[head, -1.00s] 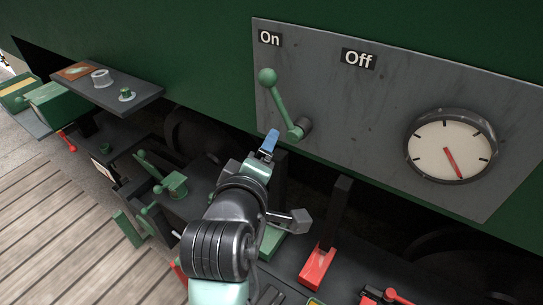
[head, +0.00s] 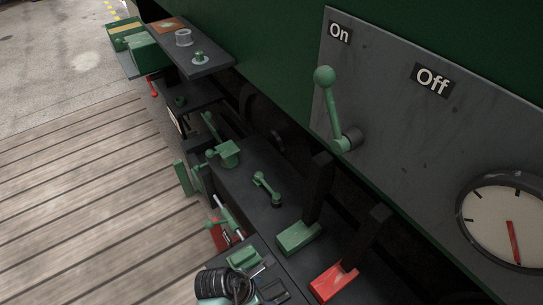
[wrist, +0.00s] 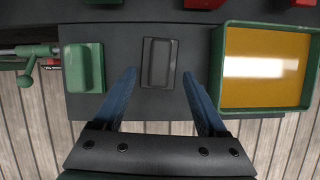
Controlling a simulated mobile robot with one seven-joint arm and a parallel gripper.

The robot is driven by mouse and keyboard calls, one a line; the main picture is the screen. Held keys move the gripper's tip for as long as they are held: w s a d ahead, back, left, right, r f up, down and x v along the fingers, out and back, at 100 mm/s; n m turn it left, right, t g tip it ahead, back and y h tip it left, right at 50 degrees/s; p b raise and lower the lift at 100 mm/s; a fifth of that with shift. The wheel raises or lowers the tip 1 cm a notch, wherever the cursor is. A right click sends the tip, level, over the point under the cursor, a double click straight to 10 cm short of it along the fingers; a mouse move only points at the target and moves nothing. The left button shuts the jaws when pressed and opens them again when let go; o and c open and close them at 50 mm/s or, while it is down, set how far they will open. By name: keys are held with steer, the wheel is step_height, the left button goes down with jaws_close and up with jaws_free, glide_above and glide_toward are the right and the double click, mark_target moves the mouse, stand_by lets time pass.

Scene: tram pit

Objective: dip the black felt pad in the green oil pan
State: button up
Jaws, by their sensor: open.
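The black felt pad (wrist: 158,62) appears to be the dark rectangular block on the dark bench in the wrist view. It lies ahead of and between my two blue fingertips, with a gap on either side. My gripper (wrist: 160,78) is open and empty, pointing at the pad. The green oil pan (wrist: 217,85), square and filled with glossy amber oil, is just right of my right finger. In the head view my arm is at the bottom edge, and the pad and pan cannot be made out clearly there.
A green block (wrist: 83,67) stands close to my left finger. Red parts (wrist: 203,3) lie beyond the pad. In the head view, a green lever (head: 333,110) on an On/Off panel, a gauge (head: 508,225) and a grey shelf (head: 205,62) stand around; wooden planks (head: 90,200) are clear.

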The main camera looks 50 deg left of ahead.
mark_target(271, 293)
steer(key=shift+b+x, duration=0.3)
steer(key=shift+x, duration=2.7)
steer(key=shift+w, duration=0.1)
jaws_close()
